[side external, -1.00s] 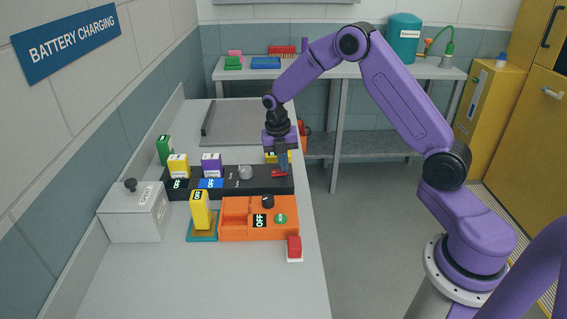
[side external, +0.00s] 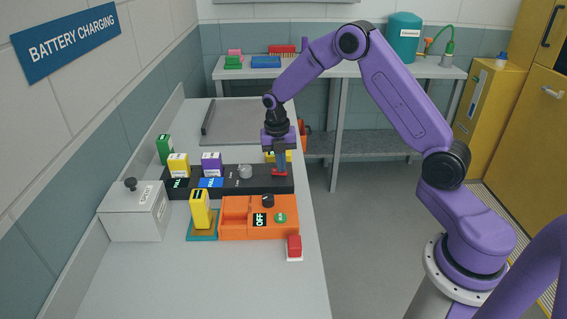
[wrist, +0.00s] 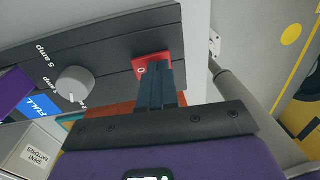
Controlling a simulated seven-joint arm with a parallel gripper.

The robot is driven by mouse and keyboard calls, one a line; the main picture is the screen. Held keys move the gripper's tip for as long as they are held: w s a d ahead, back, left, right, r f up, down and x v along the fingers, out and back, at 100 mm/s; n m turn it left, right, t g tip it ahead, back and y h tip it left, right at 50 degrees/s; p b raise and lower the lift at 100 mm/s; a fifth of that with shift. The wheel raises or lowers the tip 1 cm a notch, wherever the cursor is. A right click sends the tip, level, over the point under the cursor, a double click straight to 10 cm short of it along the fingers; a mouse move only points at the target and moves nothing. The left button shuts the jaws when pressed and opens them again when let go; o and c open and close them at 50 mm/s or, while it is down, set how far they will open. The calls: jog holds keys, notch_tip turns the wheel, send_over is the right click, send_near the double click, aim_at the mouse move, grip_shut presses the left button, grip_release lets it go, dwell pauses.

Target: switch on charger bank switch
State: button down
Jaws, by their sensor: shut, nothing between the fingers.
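The charger bank (side external: 258,183) is a long black unit on the grey bench, with a red rocker switch (side external: 279,174) at its right end. In the wrist view the red switch (wrist: 143,66) shows an O mark, and the fingers cover part of it. My gripper (side external: 280,170) is shut and empty, pointing down with its fingertips at the switch and seemingly touching it. The bank's blue display (wrist: 40,106) reads FULL in the wrist view. A yellow battery (side external: 178,165) and a purple battery (side external: 211,164) stand in the bank.
A grey knob (side external: 245,171) stands left of the switch. A grey spent-batteries box (side external: 130,220) stands left.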

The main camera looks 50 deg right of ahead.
jog(key=shift+w+a+r, duration=0.15)
jog(key=shift+w+a, duration=0.1)
jog(key=shift+r, duration=0.55)
notch_tip(320, 180, up, 13)
jog(key=s+d, duration=0.1)
jog(key=shift+s+d+f, duration=0.1)
jog(key=s+a+r+m, duration=0.2)
jog(key=s+a+m, duration=0.4)
jog(key=s+a, duration=0.75)
jog(key=s+d+f+m, duration=0.1)
jog(key=s+m, duration=0.1)
jog(key=s, duration=0.5)
jog(key=s+f+m, duration=0.1)
jog(key=s+m, duration=0.2)
jog(key=s, duration=0.4)
jog(key=s+d+m+t+y, duration=0.1)
jog(key=s+m, duration=0.2)
jog(key=s, duration=0.4)
jog(key=shift+s+d+f, duration=0.3)
jog(key=shift+s+f, duration=0.1)
